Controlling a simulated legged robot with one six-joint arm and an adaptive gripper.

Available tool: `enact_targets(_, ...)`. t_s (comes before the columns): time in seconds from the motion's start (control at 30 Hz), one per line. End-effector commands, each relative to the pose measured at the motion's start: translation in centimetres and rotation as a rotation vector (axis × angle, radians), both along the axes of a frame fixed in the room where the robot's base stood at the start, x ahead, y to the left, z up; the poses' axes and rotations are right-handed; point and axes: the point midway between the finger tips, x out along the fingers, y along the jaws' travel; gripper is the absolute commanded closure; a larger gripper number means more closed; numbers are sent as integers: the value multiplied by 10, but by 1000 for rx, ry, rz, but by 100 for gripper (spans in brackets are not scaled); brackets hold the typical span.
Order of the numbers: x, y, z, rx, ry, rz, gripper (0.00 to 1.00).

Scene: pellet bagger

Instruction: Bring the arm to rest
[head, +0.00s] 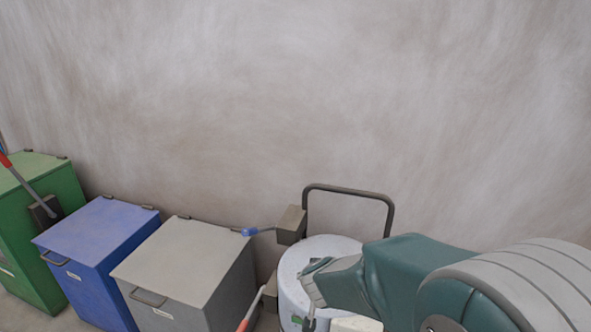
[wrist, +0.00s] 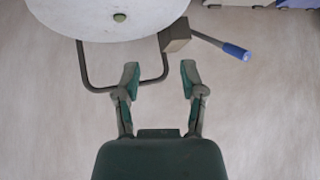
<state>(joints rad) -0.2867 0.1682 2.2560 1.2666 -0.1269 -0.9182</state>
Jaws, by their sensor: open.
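My gripper (wrist: 160,75) is open and empty in the wrist view, its two fingers spread apart with pale wall between them. In the head view my teal and grey arm reaches in from the lower right. There my gripper (head: 308,300) is in front of a white round-topped drum (head: 325,247), and part of the drum is hidden behind it. In the wrist view the drum's pale disc (wrist: 105,12) shows at the top left. A dark tube frame (wrist: 90,85) lies close to the left finger; I cannot tell whether they touch.
A grey bin (head: 180,265), a blue bin (head: 97,240) and a green bin (head: 35,180) stand left of the drum, lids shut. A blue-handled lever (head: 252,231) and a red-handled lever (head: 250,308) stick out beside the drum. A bare wall (head: 300,100) is behind.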

Motion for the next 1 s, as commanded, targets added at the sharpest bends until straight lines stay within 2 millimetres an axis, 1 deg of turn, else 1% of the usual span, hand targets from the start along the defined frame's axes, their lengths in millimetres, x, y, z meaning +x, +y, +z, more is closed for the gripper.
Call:
enact_targets(0.03, -6, -1, 22, 33, -24, 33, 47)
enact_targets(0.1, -17, 0, 44, 72, -35, 83, 47)
enact_targets(0.17, -29, -1, 61, 96, -39, 123, 47)
enact_targets(0.2, -39, -2, 71, 108, -37, 147, 47)
enact_targets(0.27, -54, -5, 85, 119, -29, 180, 47)
enact_targets(0.3, -65, -8, 93, 120, -21, 200, 47)
enact_targets(0.37, -82, -13, 104, 117, -3, 224, 47)
enact_targets(0.4, -94, -18, 109, 111, 11, 235, 47)
enact_targets(0.47, -114, -26, 116, 97, 37, 248, 47)
enact_targets(0.6, -159, -51, 126, 36, 107, 239, 47)
enact_targets(0.7, -192, -73, 129, -22, 162, 199, 47)
enact_targets(0.8, -221, -94, 129, -79, 211, 143, 47)
enact_targets(0.9, -239, -109, 129, -121, 244, 95, 47)
enact_targets(1.0, -248, -116, 129, -141, 261, 68, 47)
